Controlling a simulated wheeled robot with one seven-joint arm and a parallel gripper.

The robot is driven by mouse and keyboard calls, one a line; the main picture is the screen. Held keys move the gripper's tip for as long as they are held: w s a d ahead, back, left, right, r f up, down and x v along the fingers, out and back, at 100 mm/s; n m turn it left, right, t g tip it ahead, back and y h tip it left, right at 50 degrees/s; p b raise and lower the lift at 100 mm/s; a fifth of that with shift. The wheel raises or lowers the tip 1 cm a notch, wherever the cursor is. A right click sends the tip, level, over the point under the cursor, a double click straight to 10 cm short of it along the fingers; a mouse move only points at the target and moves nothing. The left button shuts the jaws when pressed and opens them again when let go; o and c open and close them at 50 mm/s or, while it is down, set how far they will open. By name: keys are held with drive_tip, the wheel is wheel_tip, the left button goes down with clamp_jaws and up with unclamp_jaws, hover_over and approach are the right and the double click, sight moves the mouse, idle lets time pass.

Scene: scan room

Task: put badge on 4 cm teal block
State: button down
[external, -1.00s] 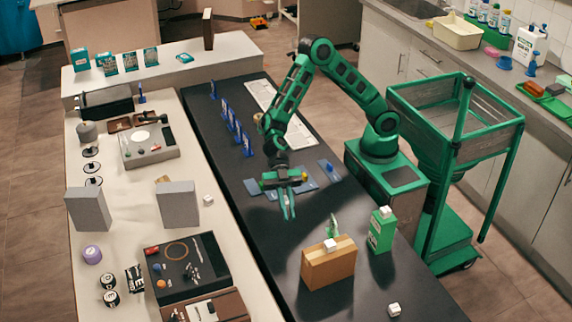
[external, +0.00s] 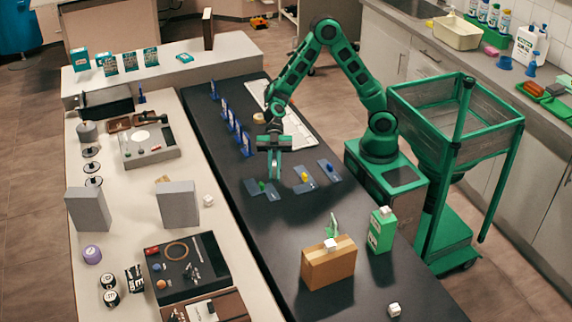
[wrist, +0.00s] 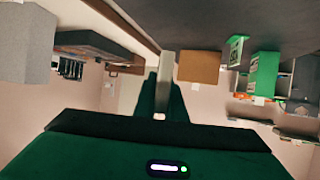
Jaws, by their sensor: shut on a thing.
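My gripper (external: 275,172) points down over the dark counter, above and close to the left blue mat (external: 252,187). In the wrist view its dark green fingers (wrist: 164,100) are shut on a thin pale strip (wrist: 166,66), which seems to be the badge seen edge-on. The badge's face does not show, and it cannot be made out in the external view. A small green thing (external: 262,186) lies on the left mat, just left of the fingertips. It may be the teal block, but it is too small to tell.
Mats to the right bear a yellow thing (external: 304,176) and a blue thing (external: 330,167). Blue stands (external: 246,146) line the counter's left edge. A cardboard box (external: 328,265) and a green carton (external: 381,232) stand nearer the front. The counter between mats and box is clear.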

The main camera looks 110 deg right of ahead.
drive_tip(key=s+d+r+m+t+h, duration=0.1)
drive_tip(key=s+d+r+m+t, duration=0.1)
drive_tip(key=s+d, duration=0.7)
drive_tip(key=s+d+r+m+t+h, duration=0.1)
drive_tip(key=s+d+m+t+h, duration=0.15)
drive_tip(key=s+d, duration=0.75)
drive_tip(key=shift+y, duration=0.45)
drive_tip(key=w+d+f, duration=0.2)
drive_tip(key=d, duration=0.3)
drive_tip(key=w+d+f, duration=0.2)
drive_tip(key=d, duration=0.3)
drive_tip(key=w+d+f, duration=0.2)
drive_tip(key=d, duration=0.3)
drive_tip(key=shift+w+f, duration=0.2)
drive_tip(key=shift+f, duration=2.15)
drive_tip(key=c, duration=1.8)
unclamp_jaws()
